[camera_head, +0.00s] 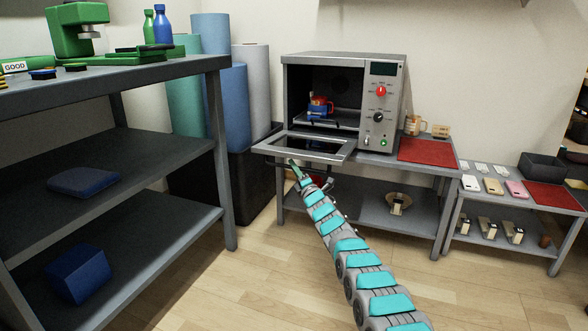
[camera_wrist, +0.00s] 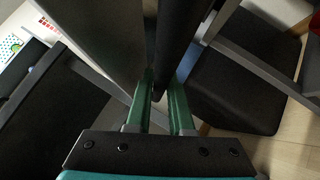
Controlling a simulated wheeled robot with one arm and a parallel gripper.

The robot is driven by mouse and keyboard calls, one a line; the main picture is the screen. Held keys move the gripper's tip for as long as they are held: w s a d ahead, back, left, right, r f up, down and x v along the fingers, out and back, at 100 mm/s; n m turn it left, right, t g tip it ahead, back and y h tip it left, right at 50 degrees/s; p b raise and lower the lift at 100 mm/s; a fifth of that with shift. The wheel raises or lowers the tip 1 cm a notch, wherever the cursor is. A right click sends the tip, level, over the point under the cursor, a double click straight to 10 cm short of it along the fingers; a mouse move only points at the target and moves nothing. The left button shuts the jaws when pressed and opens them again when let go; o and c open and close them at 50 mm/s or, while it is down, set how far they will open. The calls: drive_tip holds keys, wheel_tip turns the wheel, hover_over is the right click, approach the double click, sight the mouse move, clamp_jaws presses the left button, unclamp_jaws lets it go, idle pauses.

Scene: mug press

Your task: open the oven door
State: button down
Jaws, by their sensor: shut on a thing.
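The oven (camera_head: 345,95) is a grey box on a metal table, with its dark cavity in open view. Its door (camera_head: 304,148) is folded down and lies about level in front of the cavity, with a dark window in a grey frame. My gripper (camera_head: 294,168) is at the front edge of the door. In the wrist view its green fingers (camera_wrist: 160,88) are closed around a dark bar, the door handle (camera_wrist: 178,45). A red and blue mug (camera_head: 319,107) stands on the rack inside the oven. The handle is mostly hidden in the head view.
The oven's control panel (camera_head: 382,100) has a red knob and a black knob. A red mat (camera_head: 427,151) and a mug (camera_head: 412,124) are to its right. A dark shelf unit (camera_head: 150,75) stands at left. Wooden floor (camera_head: 240,290) is clear in front.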

drive_tip(key=c, duration=0.8)
unclamp_jaws()
drive_tip(key=p+v, duration=0.1)
drive_tip(key=v, duration=0.6)
drive_tip(key=shift+s+f, duration=0.3)
drive_tip(key=shift+d, duration=0.2)
